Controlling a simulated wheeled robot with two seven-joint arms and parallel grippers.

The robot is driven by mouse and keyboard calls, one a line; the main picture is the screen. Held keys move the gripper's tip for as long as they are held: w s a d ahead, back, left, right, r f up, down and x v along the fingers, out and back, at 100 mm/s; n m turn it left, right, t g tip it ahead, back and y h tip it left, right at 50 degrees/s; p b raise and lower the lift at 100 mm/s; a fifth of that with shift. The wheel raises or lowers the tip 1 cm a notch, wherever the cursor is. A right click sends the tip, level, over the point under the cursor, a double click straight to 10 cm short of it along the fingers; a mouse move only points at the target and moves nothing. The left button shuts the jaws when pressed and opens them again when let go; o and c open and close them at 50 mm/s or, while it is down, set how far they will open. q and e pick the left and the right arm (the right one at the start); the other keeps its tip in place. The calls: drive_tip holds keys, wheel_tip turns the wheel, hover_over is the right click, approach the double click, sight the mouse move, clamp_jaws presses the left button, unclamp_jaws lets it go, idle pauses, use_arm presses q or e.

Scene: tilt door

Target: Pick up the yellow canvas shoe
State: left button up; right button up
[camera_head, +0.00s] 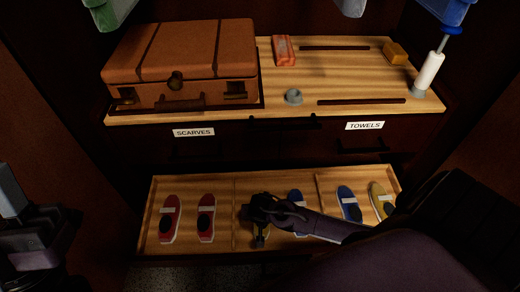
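A yellow canvas shoe (381,199) lies in the right compartment of the open shoe drawer (190,182), beside a blue shoe (348,203). My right arm partly covers its lower end. My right gripper (260,236) is over the middle compartment, well left of that shoe, pointing down. A small yellowish patch shows at its fingertips, perhaps part of another yellow shoe; the gripper hides most of it. I cannot tell whether the fingers are open or touching it. My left gripper (30,225) is at the left edge, partly cut off, away from the drawer.
Two red shoes (188,220) lie in the left compartment, and another blue shoe (298,199) in the middle one, partly behind my arm. Thin dividers separate the compartments. Above, the wooden top holds a brown suitcase (185,62), an orange box (284,50) and a white lint roller (430,72).

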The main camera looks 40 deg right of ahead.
drive_tip(key=c, duration=1.1)
drive_tip(key=shift+c, duration=0.2)
drive_tip(key=shift+r, duration=0.1)
